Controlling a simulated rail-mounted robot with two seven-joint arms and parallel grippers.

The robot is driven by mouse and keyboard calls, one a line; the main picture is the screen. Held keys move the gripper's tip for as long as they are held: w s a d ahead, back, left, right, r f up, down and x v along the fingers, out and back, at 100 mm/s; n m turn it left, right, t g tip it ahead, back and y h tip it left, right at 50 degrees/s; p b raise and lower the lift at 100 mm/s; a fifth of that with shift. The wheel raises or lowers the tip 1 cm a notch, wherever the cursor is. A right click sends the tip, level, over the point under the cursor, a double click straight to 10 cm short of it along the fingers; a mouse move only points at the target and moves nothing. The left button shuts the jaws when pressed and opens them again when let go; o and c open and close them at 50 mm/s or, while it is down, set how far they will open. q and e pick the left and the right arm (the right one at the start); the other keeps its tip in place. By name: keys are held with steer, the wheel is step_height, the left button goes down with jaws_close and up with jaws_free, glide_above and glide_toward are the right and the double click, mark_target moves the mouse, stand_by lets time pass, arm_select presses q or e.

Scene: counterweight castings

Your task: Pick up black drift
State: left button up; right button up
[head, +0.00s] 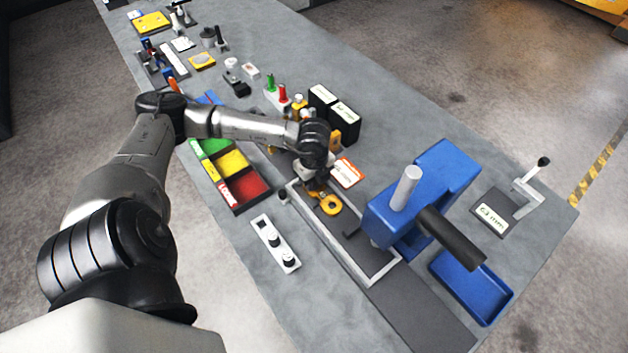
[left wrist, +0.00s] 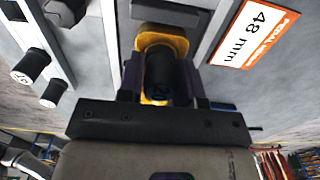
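A black cylinder (left wrist: 160,75), which looks like the black drift, stands between the two fingers of my left gripper in the left wrist view. A yellow casting (left wrist: 152,43) shows behind and around it. In the head view my left gripper (head: 317,187) points down just beside the yellow casting (head: 330,204), over the grey framed tray (head: 375,273). Its fingers flank the cylinder closely, but I cannot tell whether they touch it. The gripper hides most of the drift in the head view. My right gripper is in neither view.
A blue press (head: 430,190) and a blue tray (head: 470,288) stand to the right. A white rack with black pegs (head: 275,243) lies at the left edge. Coloured bins (head: 235,163), an orange-white label card (head: 346,172) and black boxes (head: 342,123) are close by.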

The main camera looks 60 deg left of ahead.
arm_select(q)
steer(key=c, duration=0.5)
steer(key=shift+o, duration=0.2)
steer(key=shift+r, duration=0.1)
